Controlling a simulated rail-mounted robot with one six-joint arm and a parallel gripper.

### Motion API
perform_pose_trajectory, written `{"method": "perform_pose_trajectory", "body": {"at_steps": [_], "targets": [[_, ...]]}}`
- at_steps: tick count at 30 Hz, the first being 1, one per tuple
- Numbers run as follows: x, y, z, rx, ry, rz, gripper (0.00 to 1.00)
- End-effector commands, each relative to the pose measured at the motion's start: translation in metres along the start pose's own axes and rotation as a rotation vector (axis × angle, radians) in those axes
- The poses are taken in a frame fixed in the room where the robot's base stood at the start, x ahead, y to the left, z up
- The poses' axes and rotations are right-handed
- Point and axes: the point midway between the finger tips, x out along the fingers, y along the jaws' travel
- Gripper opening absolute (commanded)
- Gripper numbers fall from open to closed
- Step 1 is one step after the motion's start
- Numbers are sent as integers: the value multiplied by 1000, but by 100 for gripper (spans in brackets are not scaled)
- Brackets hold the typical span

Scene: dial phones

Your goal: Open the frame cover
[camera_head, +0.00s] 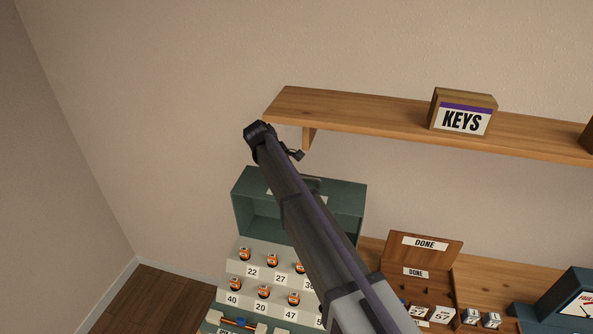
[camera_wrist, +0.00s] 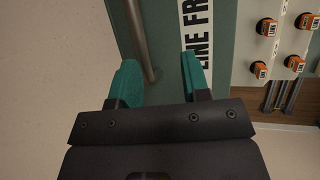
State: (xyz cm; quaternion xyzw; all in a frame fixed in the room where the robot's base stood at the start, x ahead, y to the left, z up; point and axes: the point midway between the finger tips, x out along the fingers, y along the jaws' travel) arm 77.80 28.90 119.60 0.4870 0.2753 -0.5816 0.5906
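The frame cover (camera_head: 247,202) is a green, box-like hood above the numbered line panel (camera_head: 240,274). It stands raised, with the rows of orange-capped plugs exposed below it. My gripper is hidden in the head view.
A wooden shelf (camera_head: 360,113) with a KEYS box (camera_head: 462,112) is on the wall above. A wooden DONE box (camera_head: 425,247) and small numbered blocks (camera_head: 442,314) are to the right. A dark blue device with a dial (camera_head: 575,303) is at the far right.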

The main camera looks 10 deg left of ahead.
Motion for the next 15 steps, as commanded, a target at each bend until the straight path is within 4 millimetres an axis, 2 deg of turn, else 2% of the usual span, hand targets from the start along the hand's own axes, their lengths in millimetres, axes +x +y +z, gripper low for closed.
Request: {"method": "perform_pose_trajectory", "body": {"at_steps": [1,7,12,15], "targets": [[-6,-7,-12,-7,7,0,39],[-26,-30,-45,-6,7,-1,39],[-36,-41,-61,-4,6,-1,39],[-37,-43,-63,-4,6,-1,39]]}}
